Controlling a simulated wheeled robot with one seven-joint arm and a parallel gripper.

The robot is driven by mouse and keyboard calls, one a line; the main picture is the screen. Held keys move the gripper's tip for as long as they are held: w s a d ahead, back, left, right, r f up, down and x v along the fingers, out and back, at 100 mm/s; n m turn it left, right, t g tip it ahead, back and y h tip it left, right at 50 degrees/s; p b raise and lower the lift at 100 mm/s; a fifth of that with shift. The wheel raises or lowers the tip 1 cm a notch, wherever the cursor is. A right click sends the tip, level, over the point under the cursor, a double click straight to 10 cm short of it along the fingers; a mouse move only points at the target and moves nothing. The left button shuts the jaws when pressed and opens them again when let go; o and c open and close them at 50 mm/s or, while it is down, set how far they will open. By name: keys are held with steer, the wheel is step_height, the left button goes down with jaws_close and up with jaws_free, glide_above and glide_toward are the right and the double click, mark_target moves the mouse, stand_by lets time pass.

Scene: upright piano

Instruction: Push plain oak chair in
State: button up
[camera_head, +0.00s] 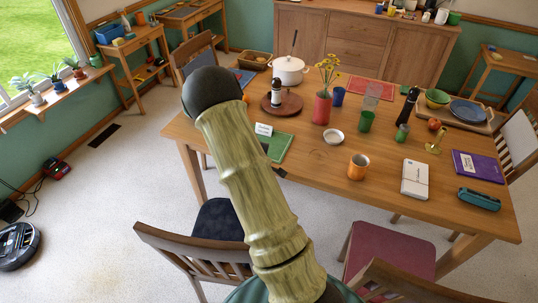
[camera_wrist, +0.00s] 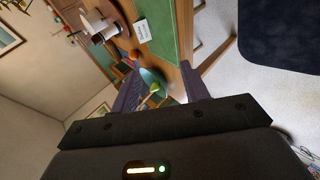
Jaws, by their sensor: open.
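Several chairs stand around the table, and I cannot tell for sure which is the plain oak one. A brown wooden chair (camera_head: 180,240) with a dark seat (camera_head: 218,220) stands at the near left, its back away from the table. A dark seat also shows in the wrist view (camera_wrist: 280,35). A chair with a maroon seat (camera_head: 385,248) is at the near right. Another chair (camera_head: 192,55) is at the far left end.
The wooden table (camera_head: 310,165) holds a white pot (camera_head: 289,70), a red vase (camera_head: 321,108), an orange mug (camera_head: 358,167), a white box (camera_head: 415,179) and other small things. A robot vacuum (camera_head: 17,245) sits at the far left. Pale carpet (camera_head: 100,200) is clear left of the table.

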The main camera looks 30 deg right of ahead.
steer(key=s+a+r+m+g+y, duration=0.2)
steer(key=s+a+r+m+g, duration=0.1)
steer(key=s+a+r, duration=0.4)
steer(key=s+a+r+m+g+y, duration=0.3)
steer(key=s+a+r+m, duration=0.3)
steer(key=s+a, duration=0.6)
steer(key=s+r, duration=0.1)
steer(key=s, duration=0.2)
steer(key=shift+s+a+y, duration=0.15)
steer(key=shift+a+y, duration=0.1)
steer(key=shift+y, duration=0.05)
steer(key=shift+c, duration=0.3)
